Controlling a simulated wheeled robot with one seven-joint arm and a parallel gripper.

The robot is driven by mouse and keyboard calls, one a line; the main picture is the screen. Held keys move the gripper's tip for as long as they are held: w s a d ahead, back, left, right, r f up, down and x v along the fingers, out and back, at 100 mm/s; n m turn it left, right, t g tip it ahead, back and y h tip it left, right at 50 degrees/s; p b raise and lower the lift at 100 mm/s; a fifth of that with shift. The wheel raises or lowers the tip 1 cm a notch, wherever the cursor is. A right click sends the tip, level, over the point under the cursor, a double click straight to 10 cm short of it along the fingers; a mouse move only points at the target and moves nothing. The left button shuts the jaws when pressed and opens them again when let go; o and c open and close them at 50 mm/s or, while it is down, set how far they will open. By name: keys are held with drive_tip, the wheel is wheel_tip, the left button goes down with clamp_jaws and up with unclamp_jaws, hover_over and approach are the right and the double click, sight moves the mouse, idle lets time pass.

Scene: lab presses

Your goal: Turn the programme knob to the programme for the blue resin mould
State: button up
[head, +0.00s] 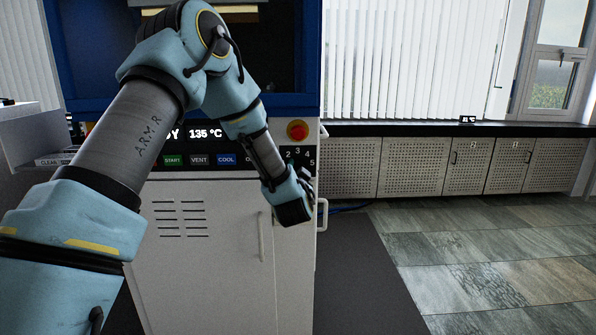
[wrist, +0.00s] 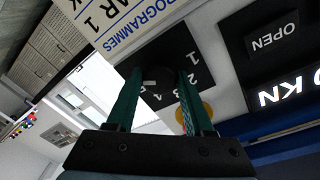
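The programme knob (wrist: 160,84) is a dark knob with a small pale mark, on a black dial plate with white numerals (wrist: 190,58). In the head view part of the plate (head: 298,156) shows 2, 3, 4 and 5, and my arm hides the knob. My gripper (wrist: 161,74) has its two green fingers on either side of the knob. I cannot tell whether they touch it. In the head view my gripper (head: 305,176) is at the press front, just below the numerals. A white card headed PROGRAMMES (wrist: 130,32) is partly cut off. No blue mould is seen.
A red button on a yellow base (head: 297,130) is just above the dial. START (head: 173,160), VENT (head: 199,160) and COOL (head: 226,160) buttons lie to the left, under a display reading 135 °C (head: 206,133). A door handle (head: 262,236) stands below. Floor to the right is clear.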

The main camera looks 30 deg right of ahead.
clamp_jaws()
drive_tip(key=shift+f+n+b, duration=0.1)
drive_tip(key=shift+n+b, duration=0.2)
drive_tip(key=shift+b, duration=0.25)
drive_tip(key=shift+n+t+b, duration=0.3)
drive_tip(key=shift+n+b, duration=3.4)
drive_tip(key=shift+b, duration=0.5)
drive_tip(key=shift+o, duration=2.3)
unclamp_jaws()
